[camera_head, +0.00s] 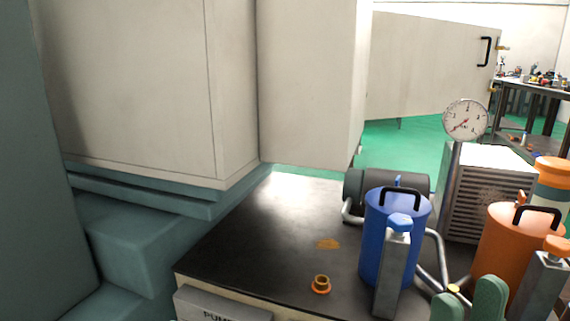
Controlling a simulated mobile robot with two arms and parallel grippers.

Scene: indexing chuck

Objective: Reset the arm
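My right gripper (470,303) shows only as two green fingertips at the bottom right edge. The tips stand a little apart with nothing seen between them. They are in front of the pipework between the blue canister (377,250) and the orange canister (510,250). The rest of my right arm is out of the frame. My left gripper is not in view.
A dark-topped bench (260,235) bears the canisters, a dark cylindrical motor (360,185), a dial gauge (465,120), a grey finned box (490,190) and a small orange ring fitting (321,285). A teal machine with pale panels (130,90) stands left. The bench's left part is clear.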

